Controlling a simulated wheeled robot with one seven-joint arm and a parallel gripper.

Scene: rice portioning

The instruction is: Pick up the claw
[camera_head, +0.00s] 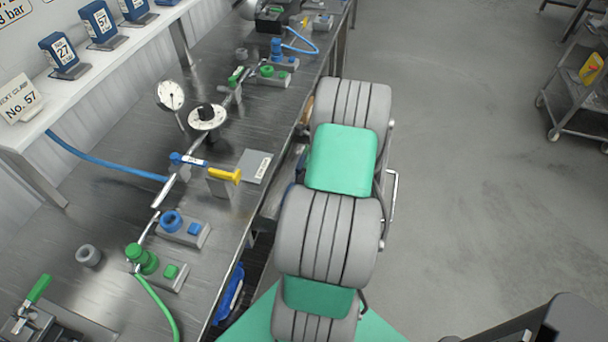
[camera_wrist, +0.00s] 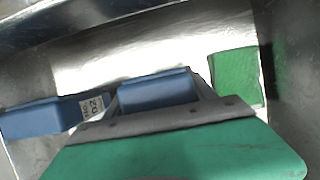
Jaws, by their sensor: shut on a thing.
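My gripper (camera_wrist: 156,82) shows in the wrist view beyond my green and grey wrist cover. It is shut on a blue block-shaped thing (camera_wrist: 155,92), of which only one face shows. I cannot tell from its shape whether this is the claw. The cover hides its lower part. In the head view my own arm hides the gripper. Around it in the wrist view are bare metal walls and a bright metal surface (camera_wrist: 150,50).
A labelled blue thing (camera_wrist: 42,118) lies left and a green one (camera_wrist: 236,78) right in the wrist view. The steel bench (camera_head: 110,185) carries several fittings, a gauge (camera_head: 170,95) and hoses. Open floor lies right of my arm, with a cart (camera_head: 575,125) beyond.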

